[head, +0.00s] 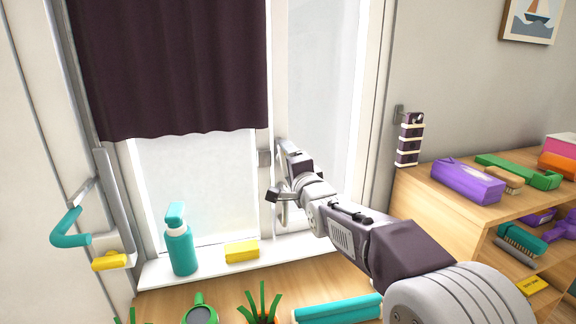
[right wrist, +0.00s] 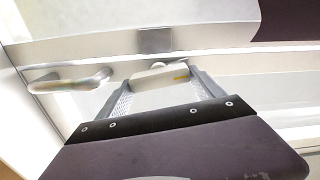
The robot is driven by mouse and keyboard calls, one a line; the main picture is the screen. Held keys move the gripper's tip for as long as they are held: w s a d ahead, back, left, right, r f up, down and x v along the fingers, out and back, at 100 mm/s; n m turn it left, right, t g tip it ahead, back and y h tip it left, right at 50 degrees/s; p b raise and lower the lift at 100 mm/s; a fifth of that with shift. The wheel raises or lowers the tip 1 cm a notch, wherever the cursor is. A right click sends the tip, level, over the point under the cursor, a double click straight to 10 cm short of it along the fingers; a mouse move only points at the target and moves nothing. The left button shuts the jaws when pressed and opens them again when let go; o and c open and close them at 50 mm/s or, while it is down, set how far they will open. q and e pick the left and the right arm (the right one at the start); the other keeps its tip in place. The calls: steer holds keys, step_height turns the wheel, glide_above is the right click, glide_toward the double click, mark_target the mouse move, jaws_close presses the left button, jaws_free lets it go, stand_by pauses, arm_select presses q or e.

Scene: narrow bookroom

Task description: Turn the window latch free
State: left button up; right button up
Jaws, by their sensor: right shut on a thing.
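The window latch (right wrist: 160,78) is a small pale piece with an orange mark, on the white window frame (right wrist: 205,35). In the right wrist view it sits between the two fingers of my right gripper (right wrist: 162,92), which is shut on it. In the head view my right gripper (head: 280,173) reaches the frame post beside the dark curtain and hides the latch. A pale lever handle (right wrist: 70,79) is on the frame left of the fingers in the wrist view. My left gripper is not in view.
On the sill stand a teal pump bottle (head: 180,247) and a yellow block (head: 241,251). Below are a plant (head: 262,309) and a teal roll (head: 338,308). A dark curtain (head: 170,65) hangs left of the gripper. A wooden shelf (head: 425,192) with a purple case (head: 467,181) stands right.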

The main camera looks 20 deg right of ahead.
steer(key=shift+m, duration=0.8)
steer(key=shift+f, duration=0.1)
steer(key=o, duration=1.4)
steer(key=shift+c, duration=0.2)
steer(key=s+b, duration=0.2)
steer(key=s, duration=0.7)
steer(key=shift+d, duration=0.2)
